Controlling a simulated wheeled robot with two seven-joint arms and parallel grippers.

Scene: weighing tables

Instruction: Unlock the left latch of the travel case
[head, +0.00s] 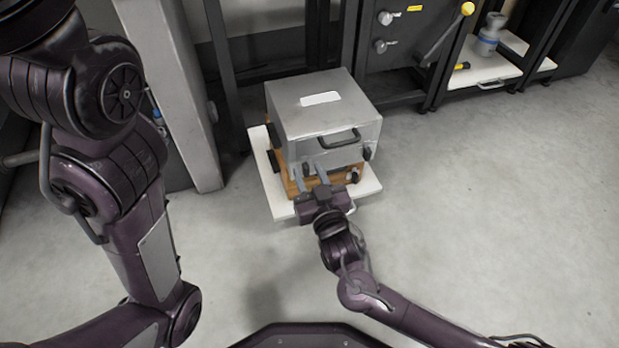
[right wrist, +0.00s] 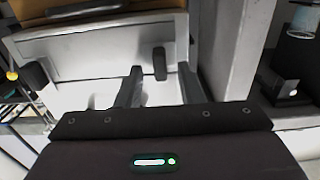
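The travel case (head: 345,105), a silver-grey box with a dark front handle (head: 340,138), sits on a wooden base. My right gripper (head: 311,175) is at the left part of its front. Its two fingers point at the case and stand apart, with nothing gripped. In the right wrist view, a small dark upright piece, which looks like the left latch (right wrist: 159,63), shows between and beyond the two fingertips (right wrist: 158,85); I cannot tell whether they touch it. In the head view the gripper partly hides this latch. A dark right latch (head: 367,153) shows at the right. My left gripper is out of view.
The wooden base stands on a small white table (head: 369,188). A grey pillar (head: 175,95) stands left of it. Dark racks and a cabinet (head: 405,50) are behind. A white shelf (head: 482,72) is at the back right. The floor to the right is clear.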

